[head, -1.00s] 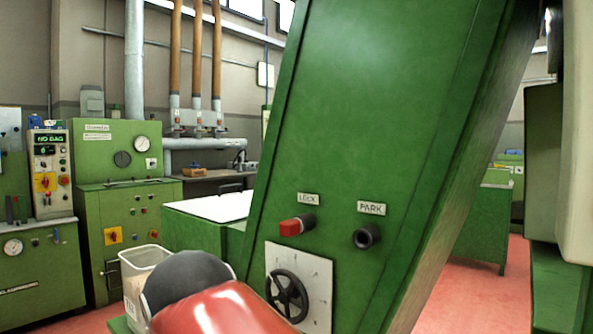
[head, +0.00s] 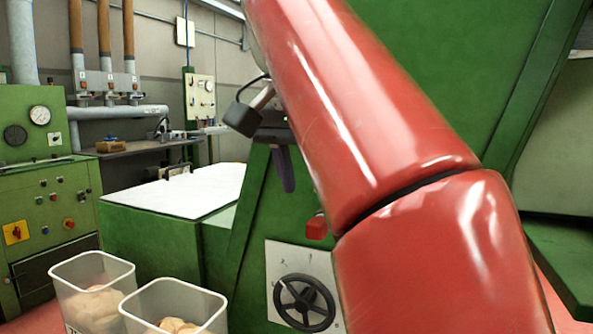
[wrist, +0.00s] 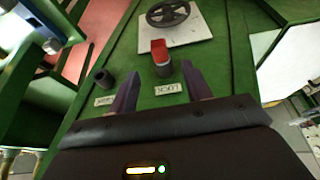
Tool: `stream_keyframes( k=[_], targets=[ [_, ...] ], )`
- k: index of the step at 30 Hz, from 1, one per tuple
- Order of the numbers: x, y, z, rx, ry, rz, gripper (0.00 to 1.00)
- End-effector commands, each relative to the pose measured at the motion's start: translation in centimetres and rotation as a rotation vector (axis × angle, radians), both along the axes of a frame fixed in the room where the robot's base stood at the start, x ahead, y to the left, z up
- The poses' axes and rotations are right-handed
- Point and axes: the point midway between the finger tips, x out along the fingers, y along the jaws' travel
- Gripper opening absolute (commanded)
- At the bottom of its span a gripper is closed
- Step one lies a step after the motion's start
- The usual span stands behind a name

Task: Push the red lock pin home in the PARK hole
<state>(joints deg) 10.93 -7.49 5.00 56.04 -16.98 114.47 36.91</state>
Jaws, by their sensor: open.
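The red lock pin (wrist: 158,48) sits in the dark collar of the LOCK hole (wrist: 163,69), with its red head standing out from the green panel. It also shows in the head view (head: 317,226), partly behind my red arm. The empty PARK hole (wrist: 103,77) is a dark collar to the left of it in the wrist view; my arm hides it in the head view. My gripper (wrist: 161,70) is open. Its two purple fingers point at the panel, one on each side of the pin in the picture. Contact with the pin cannot be told. In the head view the gripper (head: 284,168) is up-left of the pin.
A black handwheel (head: 304,302) on a white plate is below the pin. Clear bins of corks (head: 92,290) stand at lower left. A white-topped green table (head: 180,192) is behind. My arm covers much of the panel.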

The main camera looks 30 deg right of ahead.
Motion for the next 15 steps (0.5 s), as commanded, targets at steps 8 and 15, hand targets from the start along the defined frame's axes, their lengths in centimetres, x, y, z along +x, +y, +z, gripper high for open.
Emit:
stream_keyframes(
  k=[8,15],
  targets=[
    [0.4,-0.4,-1.8,0.001,0.001,0.006,0.49],
    [1.3,-1.6,-5.3,0.000,0.003,0.001,0.49]
  ],
)
